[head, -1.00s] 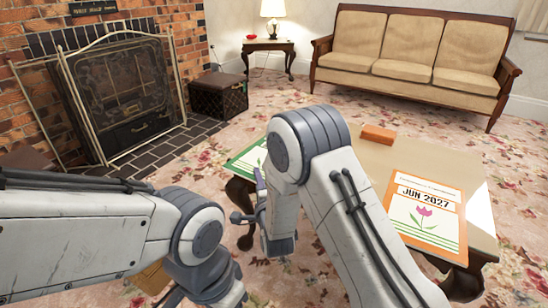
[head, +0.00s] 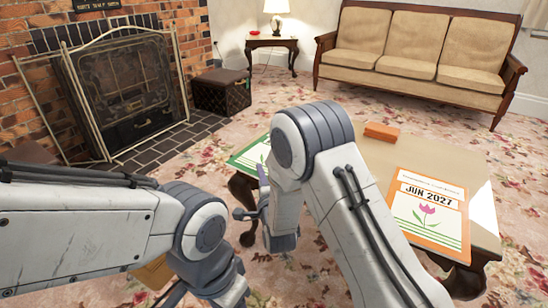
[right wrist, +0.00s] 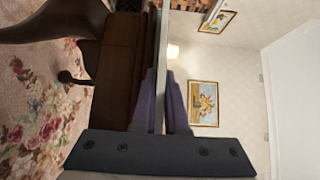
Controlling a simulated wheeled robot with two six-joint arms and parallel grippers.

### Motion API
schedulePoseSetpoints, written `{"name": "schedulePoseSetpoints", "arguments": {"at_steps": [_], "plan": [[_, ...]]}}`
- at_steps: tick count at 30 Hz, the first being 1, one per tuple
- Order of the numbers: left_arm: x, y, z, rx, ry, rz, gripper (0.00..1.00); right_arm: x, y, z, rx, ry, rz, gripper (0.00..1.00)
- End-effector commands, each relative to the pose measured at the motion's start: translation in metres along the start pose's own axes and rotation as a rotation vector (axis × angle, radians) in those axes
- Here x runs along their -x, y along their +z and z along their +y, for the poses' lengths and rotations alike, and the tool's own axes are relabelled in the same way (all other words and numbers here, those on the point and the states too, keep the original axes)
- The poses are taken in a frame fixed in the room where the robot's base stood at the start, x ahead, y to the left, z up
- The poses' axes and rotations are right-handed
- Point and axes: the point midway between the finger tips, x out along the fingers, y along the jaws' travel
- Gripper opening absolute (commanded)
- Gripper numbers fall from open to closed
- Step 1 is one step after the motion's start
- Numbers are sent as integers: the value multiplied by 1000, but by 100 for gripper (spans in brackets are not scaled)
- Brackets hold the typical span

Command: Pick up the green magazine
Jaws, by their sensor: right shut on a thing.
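The green magazine (head: 250,156), white with a green border, lies at the left end of the coffee table (head: 452,166). My right arm hides much of it in the head view. My right gripper (head: 264,186) is at the table's left edge, partly hidden behind its own arm. In the right wrist view its two purple-grey fingers (right wrist: 162,85) are shut on the magazine, seen edge-on as a thin pale strip (right wrist: 162,50). My left arm comes in from the left, but its jaws do not show.
An orange-bordered magazine (head: 428,208) marked JUN 2027 lies at the table's right end. An orange block (head: 381,132) sits at the back edge. A fireplace screen (head: 120,85) stands left, a sofa (head: 412,55) behind. Patterned carpet is open between fireplace and table.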

Motion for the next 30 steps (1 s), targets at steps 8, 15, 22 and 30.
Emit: {"name": "schedulePoseSetpoints", "arguments": {"at_steps": [8, 15, 22, 30], "plan": [[8, 0, 1, 0, 0, 0, 50, 0, 0, -12, 0, -2, 0, 0], [33, -2, 2, 0, 0, 0, 50, 0, 0, -51, -1, -5, 0, 0], [54, -3, 4, 0, 0, 0, 50, 41, -35, -79, 1, 0, 5, 0], [78, -4, 6, 0, 0, 0, 50, 80, -66, -107, 1, 1, 3, 0]]}}
